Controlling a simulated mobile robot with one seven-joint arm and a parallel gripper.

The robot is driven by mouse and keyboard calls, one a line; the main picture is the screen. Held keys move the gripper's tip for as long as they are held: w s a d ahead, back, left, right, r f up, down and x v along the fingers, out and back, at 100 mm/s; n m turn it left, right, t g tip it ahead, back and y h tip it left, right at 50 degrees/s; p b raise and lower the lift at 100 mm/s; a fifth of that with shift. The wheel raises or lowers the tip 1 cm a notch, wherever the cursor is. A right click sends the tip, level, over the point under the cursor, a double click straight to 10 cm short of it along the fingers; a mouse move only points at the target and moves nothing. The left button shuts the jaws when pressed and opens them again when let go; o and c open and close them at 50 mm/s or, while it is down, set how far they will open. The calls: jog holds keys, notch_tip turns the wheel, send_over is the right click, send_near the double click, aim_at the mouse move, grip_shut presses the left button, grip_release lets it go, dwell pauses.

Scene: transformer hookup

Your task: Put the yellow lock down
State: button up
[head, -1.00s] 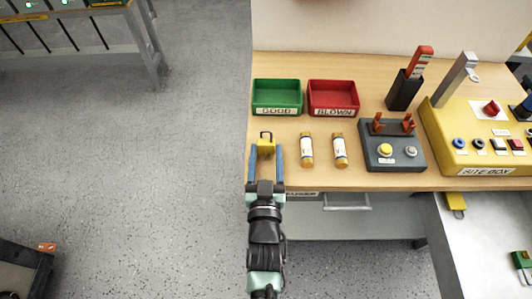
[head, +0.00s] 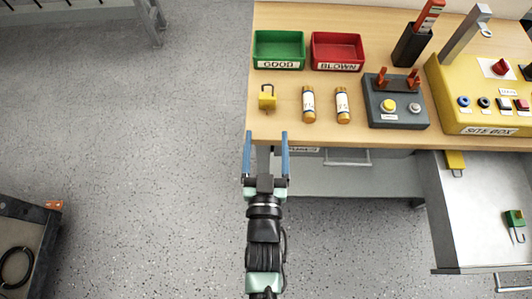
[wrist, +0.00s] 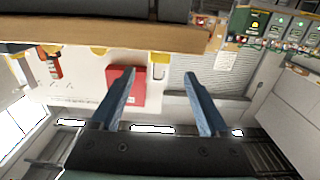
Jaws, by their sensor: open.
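The yellow lock (head: 267,98) lies on the wooden bench top, near its front left corner, below the green GOOD tray and left of the two fuses. Its dark shackle points toward the back. My gripper (head: 266,139) is open and empty in the head view, at the bench's front edge and apart from the lock. In the wrist view my gripper's blue fingers (wrist: 158,92) are spread with nothing between them. I cannot make out the lock in the wrist view.
Behind the lock stand a green GOOD tray (head: 279,50) and a red BLOWN tray (head: 337,52). An open drawer (head: 480,205) juts out at right.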

jog(key=s, duration=0.3)
jog(key=shift+s, duration=0.2)
